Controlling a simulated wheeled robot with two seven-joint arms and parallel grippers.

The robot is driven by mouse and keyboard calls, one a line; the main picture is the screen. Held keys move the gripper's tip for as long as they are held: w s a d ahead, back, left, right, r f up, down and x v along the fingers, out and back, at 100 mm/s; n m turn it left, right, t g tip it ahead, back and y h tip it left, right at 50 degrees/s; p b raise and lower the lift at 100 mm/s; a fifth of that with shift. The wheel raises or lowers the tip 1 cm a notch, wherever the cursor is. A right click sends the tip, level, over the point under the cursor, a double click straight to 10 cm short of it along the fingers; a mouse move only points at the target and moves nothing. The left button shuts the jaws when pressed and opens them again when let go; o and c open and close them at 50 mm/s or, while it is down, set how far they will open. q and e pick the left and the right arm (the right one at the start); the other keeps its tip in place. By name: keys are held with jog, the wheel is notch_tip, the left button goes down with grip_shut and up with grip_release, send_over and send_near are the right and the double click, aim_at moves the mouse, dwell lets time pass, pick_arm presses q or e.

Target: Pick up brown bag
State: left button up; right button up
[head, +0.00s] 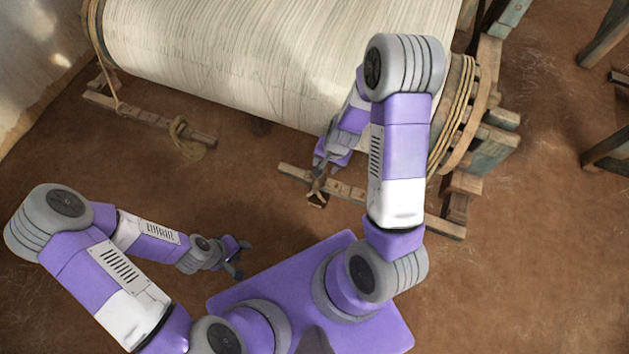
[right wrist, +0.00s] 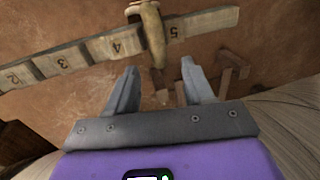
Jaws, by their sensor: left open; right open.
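A small tan-brown item, possibly the brown bag (head: 317,199), hangs over the numbered wooden beam below the loom. In the right wrist view the tan item (right wrist: 153,35) lies across the beam between the marks 4 and 5, just beyond my fingertips. I cannot tell for sure that it is a bag. My right gripper (head: 321,172) is open and empty right above it; its two fingers also show in the right wrist view (right wrist: 158,75). My left gripper (head: 241,258) is open and empty over the floor at lower left.
The numbered beam (head: 346,191) runs along the floor. The loom's white warp roll (head: 260,55) fills the top, with a roped wooden wheel (head: 468,110) at its right end. Another beam (head: 125,110) with a tan knotted item (head: 187,142) lies left. The brown floor between is clear.

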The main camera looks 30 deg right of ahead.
jog(key=shift+s+a+f+b, duration=0.1)
jog(key=shift+f+b, duration=0.05)
jog(key=shift+f, duration=0.3)
jog(key=shift+s+a+f+b, duration=0.1)
jog(key=shift+f+b, duration=0.05)
jog(key=shift+f, duration=0.3)
jog(key=f, duration=0.1)
jog(key=f+b, duration=0.1)
jog(key=f, duration=0.1)
jog(key=a+f+b, duration=0.1)
jog(key=shift+w+f, duration=0.3)
jog(key=shift+w, duration=0.05)
jog(key=shift+r, duration=0.1)
jog(key=shift+c, duration=0.3)
grip_shut()
jog(key=shift+w, duration=0.1)
